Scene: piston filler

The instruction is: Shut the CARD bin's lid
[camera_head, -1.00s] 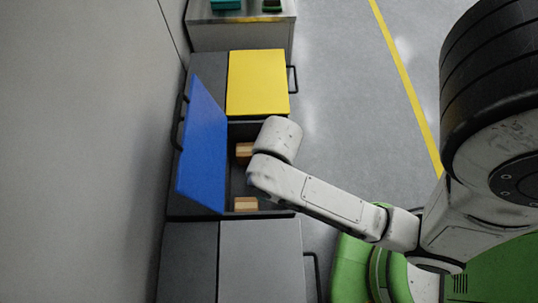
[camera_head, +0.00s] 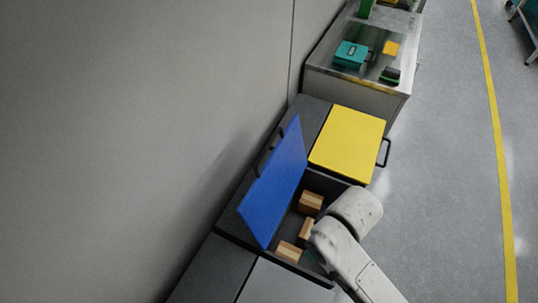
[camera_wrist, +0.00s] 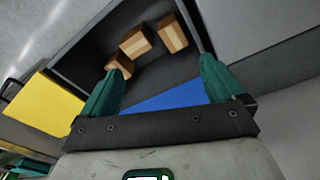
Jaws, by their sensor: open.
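The bin with the raised blue lid (camera_head: 278,187) holds cardboard boxes (camera_head: 311,202), so I take it for the CARD bin; no label is readable. The lid stands open, tilted up on the wall side, with a black handle (camera_head: 270,152) on its far edge. The dark bin body (camera_head: 347,183) lies open to the right of the lid. My gripper (camera_wrist: 161,66) shows two teal fingers spread apart, with nothing between them. In the wrist view the blue lid (camera_wrist: 165,97) shows beyond and between the fingers. In the head view my wrist hides the gripper and part of the bin's right side.
A bin with a shut yellow lid (camera_head: 348,143) adjoins the blue one, and a grey bin (camera_head: 285,284) is on the near side. A metal bench (camera_head: 352,88) with a teal box (camera_head: 350,54) stands beyond. A wall is on the left; floor (camera_head: 440,190) is free on the right.

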